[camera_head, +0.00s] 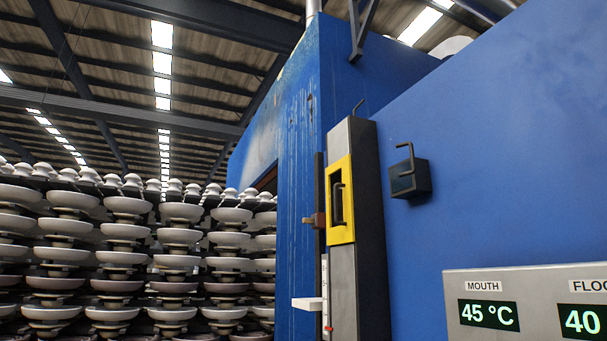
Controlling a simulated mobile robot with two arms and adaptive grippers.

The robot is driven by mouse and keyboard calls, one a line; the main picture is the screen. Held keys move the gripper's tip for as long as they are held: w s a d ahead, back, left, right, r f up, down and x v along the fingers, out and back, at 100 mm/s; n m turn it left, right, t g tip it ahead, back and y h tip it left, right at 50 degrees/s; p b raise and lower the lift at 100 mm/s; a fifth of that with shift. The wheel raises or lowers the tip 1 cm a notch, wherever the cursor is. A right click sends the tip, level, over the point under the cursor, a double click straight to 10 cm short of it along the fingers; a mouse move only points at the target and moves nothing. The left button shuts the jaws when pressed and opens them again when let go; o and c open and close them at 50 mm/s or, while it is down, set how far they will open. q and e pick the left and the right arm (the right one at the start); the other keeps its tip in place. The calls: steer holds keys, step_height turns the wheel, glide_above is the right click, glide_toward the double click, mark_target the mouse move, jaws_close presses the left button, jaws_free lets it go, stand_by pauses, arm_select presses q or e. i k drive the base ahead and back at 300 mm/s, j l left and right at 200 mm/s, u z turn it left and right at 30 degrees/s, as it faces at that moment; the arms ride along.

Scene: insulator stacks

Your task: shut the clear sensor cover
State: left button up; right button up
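I cannot pick out a clear cover in the head view. A small dark box (409,181) with a bent metal handle is fixed to the blue wall; whether it belongs to the sensor is not clear. A yellow frame (341,200) with a dark handle inside it sits on a tall grey post left of the box. Neither of my grippers is in view.
A blue wall (500,150) fills the right side. A panel (540,305) at lower right reads MOUTH 45 °C. A white ledge (307,303) juts out beside a marked scale. Stacks of insulators (125,230) fill the left.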

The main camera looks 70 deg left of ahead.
mark_target(412, 171)
steer(key=u, duration=1.6)
